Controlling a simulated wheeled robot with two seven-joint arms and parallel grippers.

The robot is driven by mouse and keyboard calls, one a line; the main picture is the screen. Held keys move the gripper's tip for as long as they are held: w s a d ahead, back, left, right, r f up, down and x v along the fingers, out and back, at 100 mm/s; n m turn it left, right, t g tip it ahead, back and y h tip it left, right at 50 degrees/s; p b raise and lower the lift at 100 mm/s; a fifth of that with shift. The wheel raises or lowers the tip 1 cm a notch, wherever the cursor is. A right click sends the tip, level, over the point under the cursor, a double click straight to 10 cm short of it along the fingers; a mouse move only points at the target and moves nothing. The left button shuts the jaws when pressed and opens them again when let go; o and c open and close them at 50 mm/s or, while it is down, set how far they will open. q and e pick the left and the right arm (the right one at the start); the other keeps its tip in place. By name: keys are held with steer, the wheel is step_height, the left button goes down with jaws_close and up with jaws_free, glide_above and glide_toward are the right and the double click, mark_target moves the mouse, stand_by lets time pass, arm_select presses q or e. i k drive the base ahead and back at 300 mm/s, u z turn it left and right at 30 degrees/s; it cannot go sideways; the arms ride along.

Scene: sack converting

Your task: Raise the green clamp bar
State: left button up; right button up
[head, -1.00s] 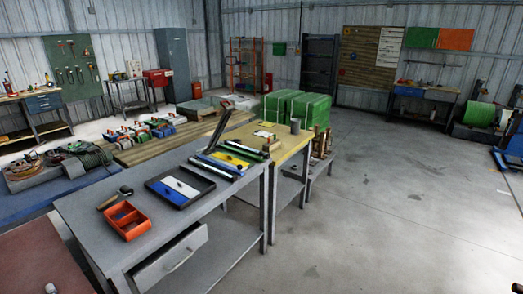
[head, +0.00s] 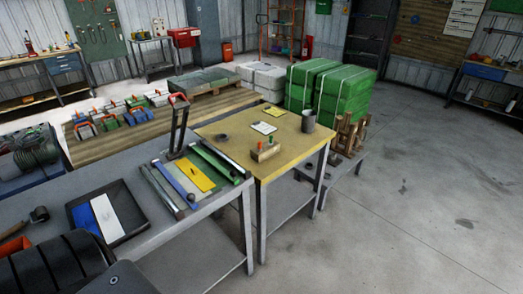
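The green clamp bar (head: 214,165) is a long narrow bar on the right part of the grey workbench (head: 150,158). It lies beside a yellow plate (head: 192,175), with a pale bar along its right side. It looks low and flat; whether it touches what is beneath it I cannot tell. A blue bar (head: 179,184) and a grey bar (head: 160,190) lie to the left of the yellow plate. A black upright lever frame with a red top (head: 179,125) stands behind them. Neither of my grippers is in view; a dark part of my own body fills the lower left corner.
A black tray (head: 120,192) with blue and white pieces lies to the left on the bench. Green bales (head: 340,95) stand behind. The floor at right is clear.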

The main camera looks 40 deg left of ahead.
mark_target(231, 175)
steer(key=i, duration=0.5)
steer(key=u, duration=3.5)
steer(key=k, duration=1)
steer(key=z, duration=1.45)
steer(key=i, duration=0.5)
